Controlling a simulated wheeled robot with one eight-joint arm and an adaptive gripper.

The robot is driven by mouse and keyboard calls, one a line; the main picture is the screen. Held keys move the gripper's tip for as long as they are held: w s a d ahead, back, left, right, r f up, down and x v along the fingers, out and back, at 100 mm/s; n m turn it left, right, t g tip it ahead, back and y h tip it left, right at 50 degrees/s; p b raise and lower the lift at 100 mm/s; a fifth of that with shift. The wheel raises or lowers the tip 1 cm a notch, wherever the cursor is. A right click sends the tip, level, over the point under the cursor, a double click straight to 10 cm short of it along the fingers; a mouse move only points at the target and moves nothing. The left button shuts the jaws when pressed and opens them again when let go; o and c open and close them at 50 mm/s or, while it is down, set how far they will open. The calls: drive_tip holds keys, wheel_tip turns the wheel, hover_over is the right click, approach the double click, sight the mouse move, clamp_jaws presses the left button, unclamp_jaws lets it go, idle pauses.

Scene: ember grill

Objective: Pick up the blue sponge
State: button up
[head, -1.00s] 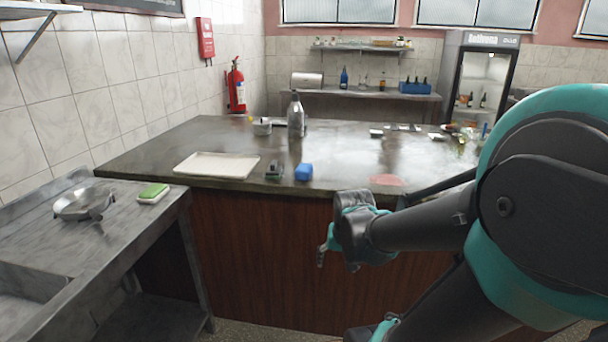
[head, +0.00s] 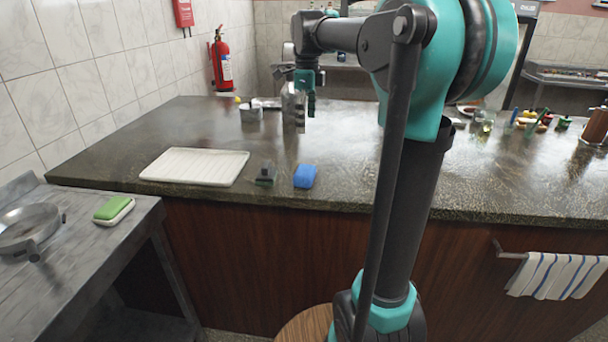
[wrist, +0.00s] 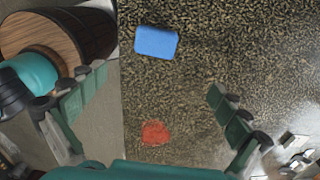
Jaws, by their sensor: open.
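The blue sponge (head: 305,176) lies on the dark counter near its front edge. In the wrist view the sponge (wrist: 156,42) shows near the top, toward the far side of the space between the fingers. My gripper (head: 305,92) is raised above the counter, near the metal bottle and farther back in the picture than the sponge. In the wrist view my gripper (wrist: 158,88) has its fingers spread wide with nothing between them. It does not touch the sponge.
A dark small object (head: 266,174) stands just left of the sponge, beside a white tray (head: 195,166). A red patch (wrist: 155,132) lies on the counter. A green sponge (head: 113,207) sits on the left side table.

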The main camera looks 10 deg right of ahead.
hover_over(305, 170)
drive_tip(key=f, duration=1)
drive_tip(key=shift+w+d+f, duration=0.25)
drive_tip(key=shift+w, duration=0.1)
drive_tip(key=shift+s+a+f, duration=0.15)
drive_tip(key=shift+f, duration=1.3)
drive_tip(key=shift+s+a+f, duration=0.15)
drive_tip(key=shift+f, duration=1.3)
drive_tip(key=c, duration=1.1)
drive_tip(key=shift+r, duration=0.1)
wheel_tip(305, 170, up, 20)
